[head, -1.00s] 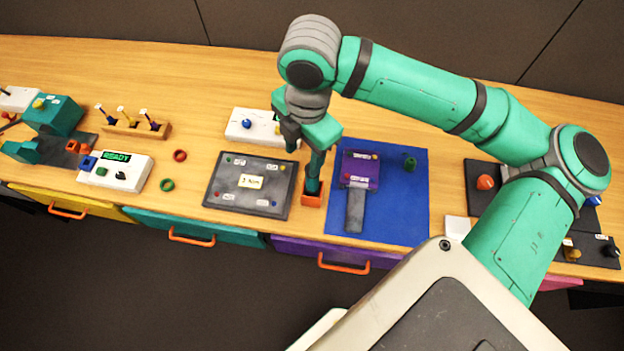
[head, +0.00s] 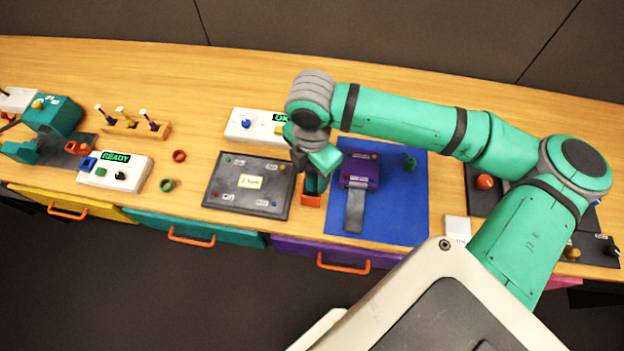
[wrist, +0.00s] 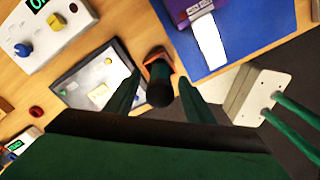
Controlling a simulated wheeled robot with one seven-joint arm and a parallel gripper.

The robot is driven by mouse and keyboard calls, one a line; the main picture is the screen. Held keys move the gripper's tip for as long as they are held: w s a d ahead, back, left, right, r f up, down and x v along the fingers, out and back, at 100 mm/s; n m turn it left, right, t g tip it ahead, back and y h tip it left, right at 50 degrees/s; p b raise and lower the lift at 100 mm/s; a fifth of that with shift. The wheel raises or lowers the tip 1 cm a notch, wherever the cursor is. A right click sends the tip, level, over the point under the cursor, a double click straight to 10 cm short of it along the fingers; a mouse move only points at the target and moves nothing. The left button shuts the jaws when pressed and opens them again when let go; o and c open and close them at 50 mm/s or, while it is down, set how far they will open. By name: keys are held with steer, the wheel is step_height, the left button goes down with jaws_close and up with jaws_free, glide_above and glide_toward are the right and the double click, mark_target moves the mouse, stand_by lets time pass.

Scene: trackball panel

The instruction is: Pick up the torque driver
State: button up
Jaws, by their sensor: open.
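The torque driver (wrist: 160,92) stands upright in an orange holder (head: 311,200) on the bench. In the wrist view it shows end-on as a dark round handle between my fingers. My gripper (wrist: 156,98) is open, with one finger on each side of the handle and gaps visible on both sides. In the head view my gripper (head: 316,166) is low over the holder and hides most of the driver.
A dark panel (head: 228,201) lies just left of the holder. A blue mat (head: 398,210) with a purple device (head: 359,170) lies just right. A white box (head: 240,134) with knobs stands behind. Drawers with orange handles line the bench's front.

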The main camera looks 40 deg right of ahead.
steer(key=shift+f, duration=0.5)
steer(key=c, duration=1.2)
steer(key=shift+o, duration=0.2)
